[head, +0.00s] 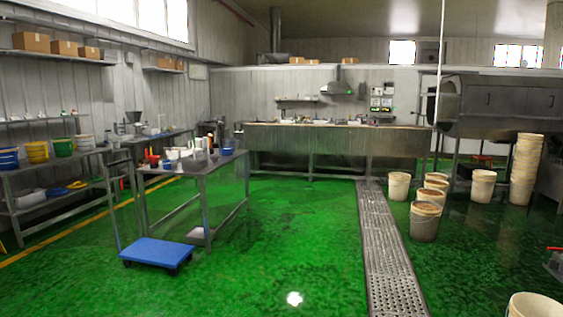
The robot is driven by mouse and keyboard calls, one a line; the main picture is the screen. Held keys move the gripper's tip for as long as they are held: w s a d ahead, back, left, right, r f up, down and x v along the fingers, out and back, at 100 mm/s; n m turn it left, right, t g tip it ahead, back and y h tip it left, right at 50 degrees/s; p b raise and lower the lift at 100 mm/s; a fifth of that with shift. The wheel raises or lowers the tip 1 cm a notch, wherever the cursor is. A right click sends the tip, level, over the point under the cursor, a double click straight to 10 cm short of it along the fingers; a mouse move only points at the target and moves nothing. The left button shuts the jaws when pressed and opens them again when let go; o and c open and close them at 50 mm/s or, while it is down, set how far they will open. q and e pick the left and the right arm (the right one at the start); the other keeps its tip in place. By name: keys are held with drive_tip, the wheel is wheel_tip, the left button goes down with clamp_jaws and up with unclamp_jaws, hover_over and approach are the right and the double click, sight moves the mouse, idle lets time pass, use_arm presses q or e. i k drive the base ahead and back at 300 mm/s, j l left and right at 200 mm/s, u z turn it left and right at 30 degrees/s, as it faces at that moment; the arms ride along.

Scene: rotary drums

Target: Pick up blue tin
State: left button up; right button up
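No thing in the head view is clearly a single blue tin; the blue items are small and far off. A blue container (8,160) sits at the left end of the left shelf rack, cut by the picture's edge. Small blue items (166,164) also show on the steel table in the middle left, among bottles and white containers. Neither of my grippers is in view.
The steel table (203,172) stands ahead left, with a blue platform trolley (157,252) on the floor before it. Green floor is open in the middle. A metal drain grate (388,255) runs along it. White buckets (425,220) stand at the right.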

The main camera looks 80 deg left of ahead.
sight(167, 164)
drive_tip(key=u, duration=3.55)
